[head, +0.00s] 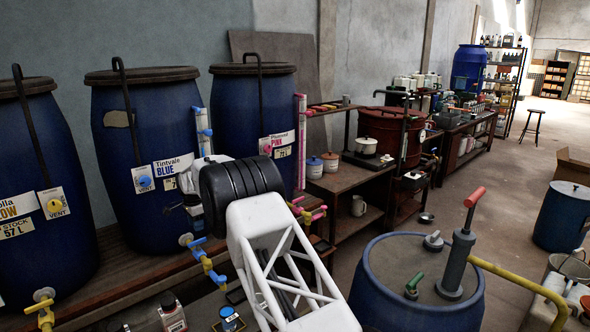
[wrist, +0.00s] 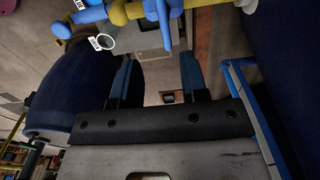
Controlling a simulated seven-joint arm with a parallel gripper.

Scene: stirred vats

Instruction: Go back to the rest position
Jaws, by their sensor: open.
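My gripper (wrist: 157,75) shows in the wrist view with its two blue-grey fingers apart and nothing held between them. In the head view my white arm reaches toward the Tintvale BLUE vat (head: 150,150), and its black joint hides most of the gripper. The gripper is near the front of that vat, by its lower right side. A blue-handled tap with yellow fittings (wrist: 140,12) is just beyond the fingers in the wrist view. I cannot tell whether anything touches the gripper.
The yellow-label vat (head: 40,150) and the pink-label vat (head: 255,110) flank the blue one. A blue drum with a hand pump (head: 415,290) stands front right. Shelves with pots and a red tank (head: 392,135) line the wall. Open floor (head: 520,150) lies to the right.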

